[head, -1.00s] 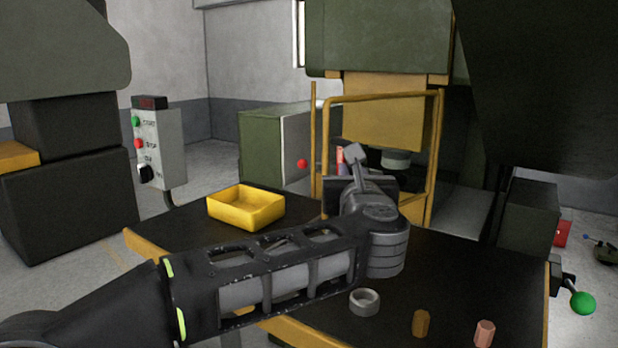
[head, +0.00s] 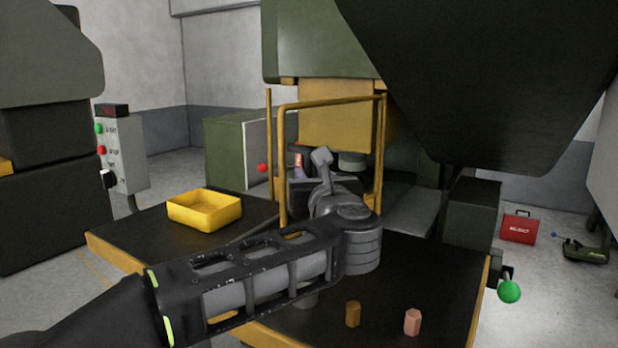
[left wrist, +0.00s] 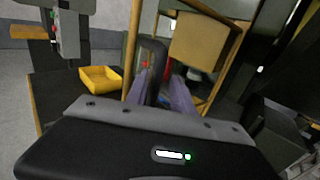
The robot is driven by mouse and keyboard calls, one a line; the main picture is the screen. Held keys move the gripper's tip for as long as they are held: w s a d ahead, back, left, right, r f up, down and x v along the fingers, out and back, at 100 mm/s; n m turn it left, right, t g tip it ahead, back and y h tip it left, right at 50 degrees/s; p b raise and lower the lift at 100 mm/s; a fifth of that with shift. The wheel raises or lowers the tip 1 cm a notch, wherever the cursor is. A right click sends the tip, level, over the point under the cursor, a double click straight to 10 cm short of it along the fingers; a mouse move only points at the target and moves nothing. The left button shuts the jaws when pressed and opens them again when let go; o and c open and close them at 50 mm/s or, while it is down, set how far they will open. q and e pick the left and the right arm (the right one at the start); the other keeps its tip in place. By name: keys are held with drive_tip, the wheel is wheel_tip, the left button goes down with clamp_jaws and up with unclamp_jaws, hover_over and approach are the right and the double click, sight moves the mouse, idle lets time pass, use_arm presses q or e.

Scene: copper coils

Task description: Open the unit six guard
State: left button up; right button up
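The unit six guard appears to be the yellow tubular frame (head: 381,150) at the front of the green press, standing upright. It also shows in the left wrist view (left wrist: 134,45). My left gripper (head: 321,160) reaches over the bench in front of the frame. In the left wrist view my left gripper (left wrist: 163,85) has its two grey fingers apart. A dark curved bar (left wrist: 156,60) rises by the fingers; I cannot tell whether it touches them. My right gripper is not in view.
A yellow tray (head: 205,222) sits on the black bench (head: 420,275) at left. A brown peg (head: 353,314) and a copper-pink peg (head: 413,321) stand at the front. A green ball knob (head: 509,291) projects at right.

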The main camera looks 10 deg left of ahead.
use_arm(q)
drive_tip(key=shift+o, duration=0.5)
drive_tip(key=shift+a+f, duration=0.1)
drive_tip(key=shift+a, duration=0.1)
drive_tip(key=shift+s+d, duration=0.1)
drive_tip(key=shift+s, duration=0.1)
drive_tip(key=b+v, duration=0.2)
drive_tip(key=v, duration=0.5)
drive_tip(key=shift+s, duration=0.15)
